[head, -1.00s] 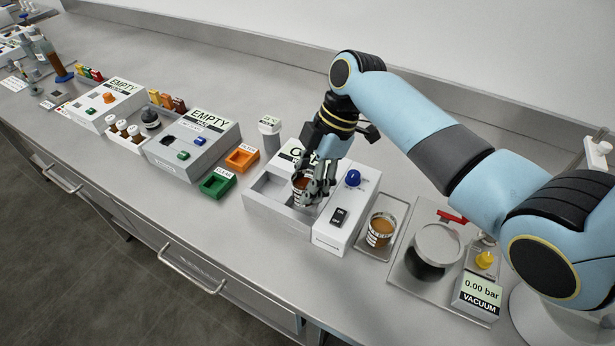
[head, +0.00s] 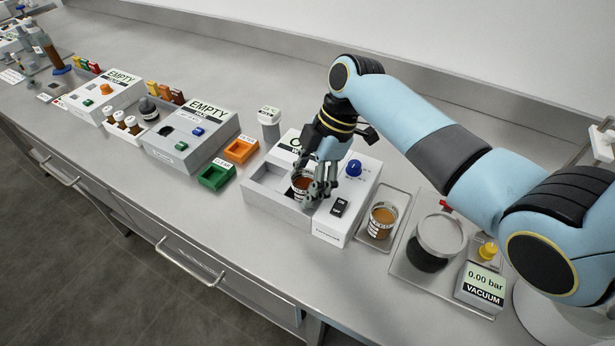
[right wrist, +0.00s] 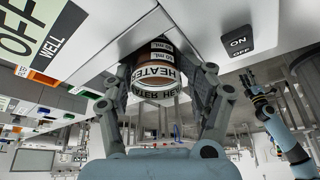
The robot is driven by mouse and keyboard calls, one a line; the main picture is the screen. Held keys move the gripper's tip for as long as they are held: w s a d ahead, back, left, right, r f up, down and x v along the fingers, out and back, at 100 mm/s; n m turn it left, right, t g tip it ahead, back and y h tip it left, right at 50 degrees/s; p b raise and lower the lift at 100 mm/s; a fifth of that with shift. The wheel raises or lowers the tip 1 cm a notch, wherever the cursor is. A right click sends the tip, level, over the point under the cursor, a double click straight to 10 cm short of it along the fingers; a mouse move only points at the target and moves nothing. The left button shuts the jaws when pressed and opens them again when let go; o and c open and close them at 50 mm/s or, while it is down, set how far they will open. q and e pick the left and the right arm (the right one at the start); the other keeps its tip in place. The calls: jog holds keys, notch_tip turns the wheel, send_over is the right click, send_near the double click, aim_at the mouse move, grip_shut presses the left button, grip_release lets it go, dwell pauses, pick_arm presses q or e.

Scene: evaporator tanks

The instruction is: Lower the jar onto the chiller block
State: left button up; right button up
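The chiller block (head: 262,203) is a white box with a recessed well, a blue knob and a black switch. A jar (head: 299,186) with brown contents is at the right part of the well.
A similar jar (head: 381,222) stands on a small tray right of the block. Beyond it are a dark round vessel (head: 436,242) and a vacuum gauge (head: 481,288). Green (head: 215,178) and orange (head: 241,151) bins and a white-capped container (head: 269,123) stand left.

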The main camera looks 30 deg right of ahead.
jog(key=shift+o, duration=1)
jog(key=shift+d+f, duration=0.1)
jog(key=shift+f, duration=0.05)
jog(key=shift+d, duration=0.1)
jog(key=shift+w+d+r, duration=0.1)
jog(key=shift+r, duration=0.25)
jog(key=v, duration=1.1)
jog(key=shift+r, duration=0.2)
